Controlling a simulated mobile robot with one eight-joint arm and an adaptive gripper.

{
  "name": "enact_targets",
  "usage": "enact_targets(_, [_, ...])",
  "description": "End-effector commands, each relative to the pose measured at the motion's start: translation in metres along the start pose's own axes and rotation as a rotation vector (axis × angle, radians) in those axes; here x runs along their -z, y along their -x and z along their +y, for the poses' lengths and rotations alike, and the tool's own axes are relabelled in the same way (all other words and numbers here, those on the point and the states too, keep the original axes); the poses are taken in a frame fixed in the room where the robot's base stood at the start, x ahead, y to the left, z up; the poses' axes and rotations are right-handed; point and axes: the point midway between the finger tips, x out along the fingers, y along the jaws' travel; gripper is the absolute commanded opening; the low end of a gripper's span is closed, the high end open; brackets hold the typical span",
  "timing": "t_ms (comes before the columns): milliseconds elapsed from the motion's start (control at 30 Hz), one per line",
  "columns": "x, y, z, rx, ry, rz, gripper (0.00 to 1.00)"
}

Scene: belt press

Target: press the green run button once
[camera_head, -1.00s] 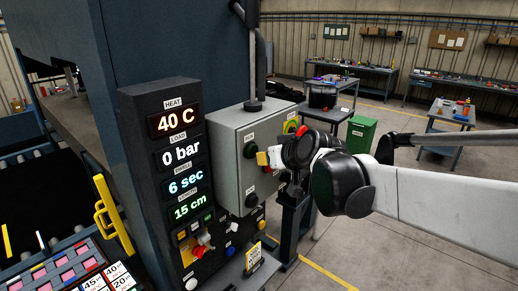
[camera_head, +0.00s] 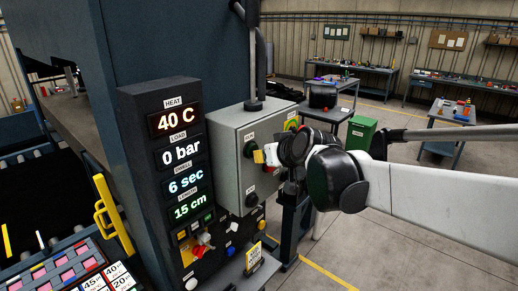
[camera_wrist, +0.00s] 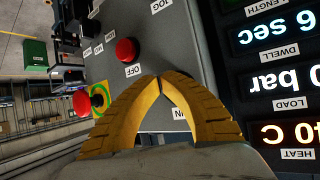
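The green run button (camera_head: 249,149) sits on the front of the grey control box (camera_head: 229,166), under a small label in the head view. In the wrist view it is hidden behind my fingers, with only part of a label showing near them. My gripper (camera_head: 259,156) is in front of the box, its yellow fingertips just right of the green button; I cannot tell whether they touch it. In the wrist view my gripper (camera_wrist: 160,78) has its two yellow fingers meeting at the tips, with nothing between them.
A red button (camera_wrist: 126,50) marked OFF is close to my fingertips. A red emergency stop (camera_wrist: 83,101) on a yellow-green ring is at the box's edge. A black knob (camera_head: 250,199) sits lower on the box. The dark display column (camera_head: 180,167) stands left.

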Motion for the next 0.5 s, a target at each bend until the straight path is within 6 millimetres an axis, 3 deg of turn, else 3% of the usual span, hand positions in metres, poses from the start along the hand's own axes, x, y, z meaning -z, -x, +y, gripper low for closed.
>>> enact_targets(500, [0.0028,-0.0052,-0.0028,0.0,0.0,0.0,0.0])
